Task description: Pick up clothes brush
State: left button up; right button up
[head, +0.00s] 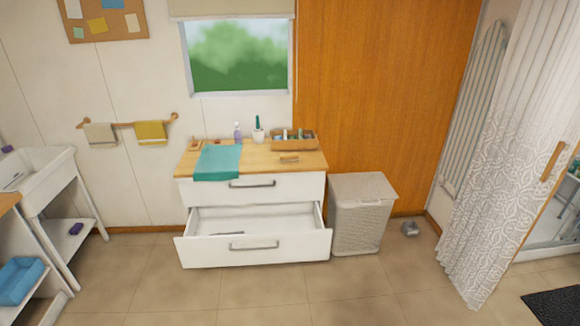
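A small brown item that looks like a wooden brush (289,159) lies on the right part of the wooden top of a white drawer cabinet (305,187). It is too small to be sure that it is the clothes brush. The lower drawer (205,253) is pulled open, and a small dark, thin item (228,233) lies inside near its front. Neither of my grippers is in view.
A teal cloth (218,162) hangs over the cabinet's front edge. A purple bottle (238,132), a potted plant (258,134) and a filled wooden box (318,143) stand behind. A lidded hamper (360,207) stands right of the cabinet. The floor (260,295) in front is clear.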

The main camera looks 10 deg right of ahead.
aim_at(292, 157)
jog(key=z, duration=0.65)
jog(key=i, duration=0.95)
jog(key=z, duration=0.45)
jog(key=i, duration=1.2)
jog(key=u, duration=0.95)
jog(key=i, duration=0.8)
jog(key=u, duration=0.95)
